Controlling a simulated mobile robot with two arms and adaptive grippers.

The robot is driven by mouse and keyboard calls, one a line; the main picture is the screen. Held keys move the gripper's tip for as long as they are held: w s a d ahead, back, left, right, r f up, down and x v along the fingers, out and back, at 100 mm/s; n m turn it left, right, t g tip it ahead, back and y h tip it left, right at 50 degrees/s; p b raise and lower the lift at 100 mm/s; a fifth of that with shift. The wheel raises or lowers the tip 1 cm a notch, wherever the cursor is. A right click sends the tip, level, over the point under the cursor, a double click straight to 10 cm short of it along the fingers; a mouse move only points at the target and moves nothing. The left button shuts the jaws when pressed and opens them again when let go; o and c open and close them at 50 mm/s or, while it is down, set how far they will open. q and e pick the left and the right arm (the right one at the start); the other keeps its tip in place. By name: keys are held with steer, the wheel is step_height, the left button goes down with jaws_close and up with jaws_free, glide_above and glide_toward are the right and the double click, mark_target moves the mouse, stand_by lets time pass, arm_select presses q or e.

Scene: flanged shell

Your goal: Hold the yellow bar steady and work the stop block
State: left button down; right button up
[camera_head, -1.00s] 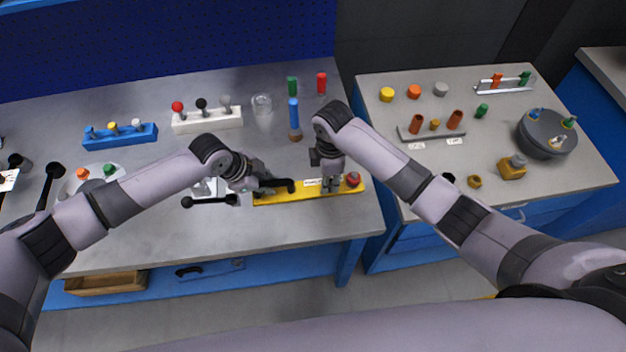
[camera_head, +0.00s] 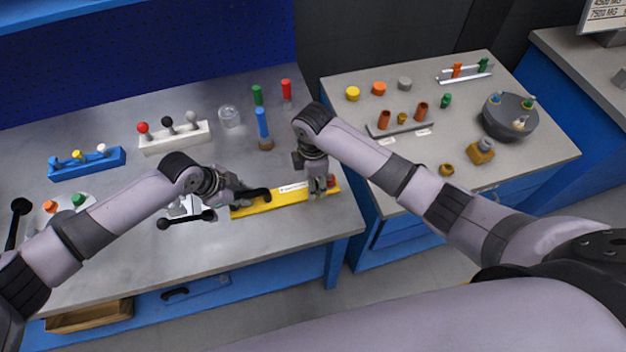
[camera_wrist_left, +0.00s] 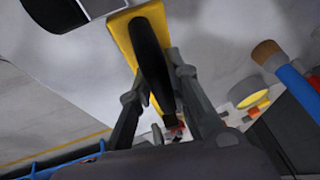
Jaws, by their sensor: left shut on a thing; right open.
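The yellow bar (camera_head: 262,204) lies on the grey bench, with a white label and a black handle (camera_head: 258,193) near its left end. My left gripper (camera_head: 240,196) is shut on the black handle. In the left wrist view, its fingers (camera_wrist_left: 160,95) flank the dark handle above the yellow bar (camera_wrist_left: 122,38). My right gripper (camera_head: 319,190) is open and points down over the bar's right part. A red knob (camera_head: 332,181) at the bar's right end is partly hidden behind it. I cannot make out the stop block clearly, nor whether the right fingers touch anything.
A black-ended lever (camera_head: 187,219) lies left of the bar. Blue (camera_head: 263,125), green and red-topped handles stand behind it. A white rack (camera_head: 175,138) and a blue rack (camera_head: 88,164) hold knobs. The bench in front of the bar is clear. A second table stands right.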

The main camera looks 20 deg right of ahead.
step_height(320, 180, up, 12)
stand_by(0.6)
arm_select(q)
steer(key=c, duration=1.4)
jaws_free()
steer(key=shift+c, duration=0.2)
